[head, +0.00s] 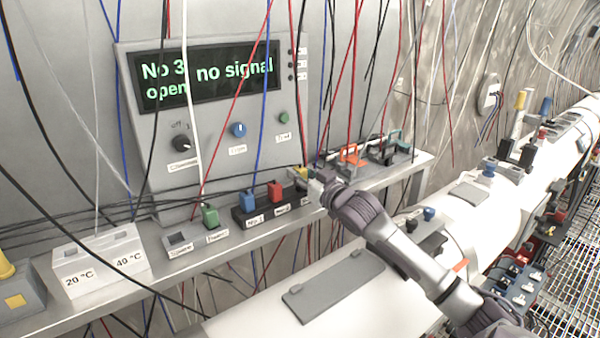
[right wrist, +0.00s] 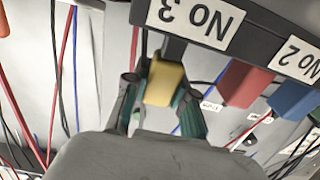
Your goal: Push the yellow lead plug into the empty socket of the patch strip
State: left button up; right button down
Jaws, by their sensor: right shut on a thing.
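The dark patch strip (head: 262,212) lies on the shelf below the panel, with a blue plug (head: 247,201) and a red plug (head: 275,191) seated in it. My right gripper (head: 313,184) is at its right end, shut on the yellow plug (head: 301,174). In the right wrist view the yellow plug (right wrist: 165,84) sits between the fingers, in line with the place labelled No 3 on the strip (right wrist: 262,34). A dark part shows between the yellow body and the strip; I cannot tell how deep it goes in. My left gripper is out of view.
The panel display (head: 205,78) reads "No 3 no signal open". A green plug (head: 210,214) stands in a grey block left of the strip. An orange clip (head: 350,154) lies right of my gripper. Many thin cables hang in front of the wall.

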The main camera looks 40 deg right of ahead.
jog(key=shift+f+b, duration=0.3)
jog(key=shift+f, duration=0.7)
jog(key=c, duration=0.9)
grip_release()
jog(key=shift+r, duration=0.1)
jog(key=shift+o, duration=0.2)
jog(key=shift+s, duration=0.55)
jog(key=s+a, duration=0.1)
jog(key=s, duration=1)
jog(key=shift+a, duration=0.15)
